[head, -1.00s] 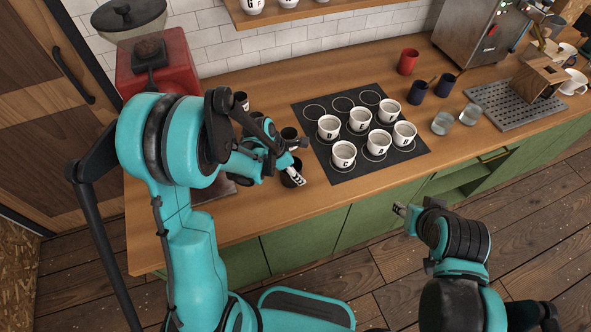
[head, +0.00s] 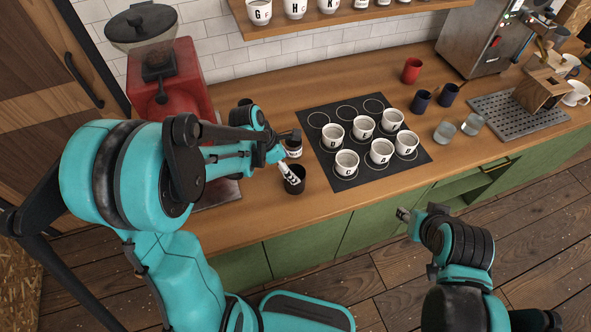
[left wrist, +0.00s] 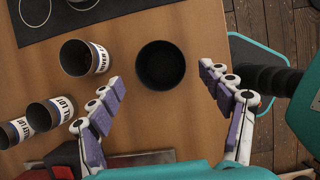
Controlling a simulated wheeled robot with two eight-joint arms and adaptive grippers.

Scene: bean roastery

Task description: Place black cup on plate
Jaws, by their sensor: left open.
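The black cup (head: 294,187) stands on the wooden counter (head: 250,222), left of the dark mat with lettered white cups. In the left wrist view the black cup (left wrist: 161,66) shows from above, its dark mouth facing the camera. My left gripper (head: 287,160) is at the cup. In the wrist view its two fingers (left wrist: 160,78) are spread apart, one on each side of the cup's near edge, with visible gaps and nothing held. My right gripper (head: 404,214) is in front of the counter, far from the cup; its jaws are too small to read. I cannot make out a distinct plate.
Several labelled tins (left wrist: 84,58) stand close left of the cup in the wrist view. The dark mat (head: 345,183) holds several white cups. Dark blue cups (head: 421,102), a red cup (head: 412,70) and glasses (head: 444,131) stand right. A red grinder (head: 172,92) stands left.

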